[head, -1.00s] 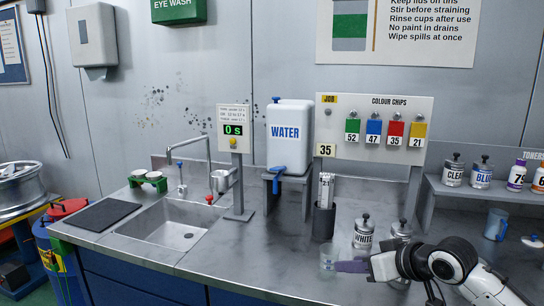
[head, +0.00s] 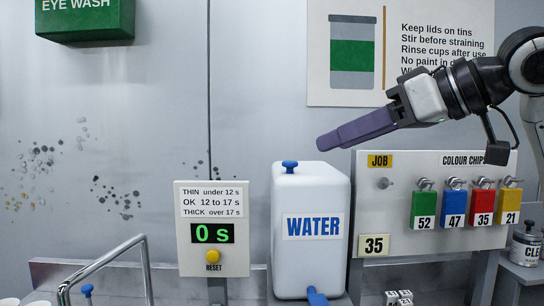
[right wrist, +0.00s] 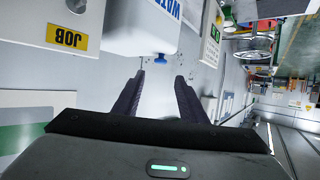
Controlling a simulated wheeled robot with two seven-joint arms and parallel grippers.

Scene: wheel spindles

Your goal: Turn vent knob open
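A white water container (head: 312,255) with a blue WATER label stands at the centre of the head view. A blue vent knob (head: 290,166) sits on its top and also shows in the right wrist view (right wrist: 160,59). A blue tap (head: 317,296) is at its front bottom. My right gripper (head: 326,142) comes in from the right, its dark purple fingers pointing left, above and right of the knob. In the right wrist view its fingers (right wrist: 159,77) are apart and empty, with the knob beyond the gap between the tips. My left gripper is not in view.
A timer panel (head: 212,228) reading 0 s stands left of the container. The colour chips board (head: 425,160) stands close on the right, below my right arm. A poster (head: 345,92) hangs behind. The space above the container's left side is clear.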

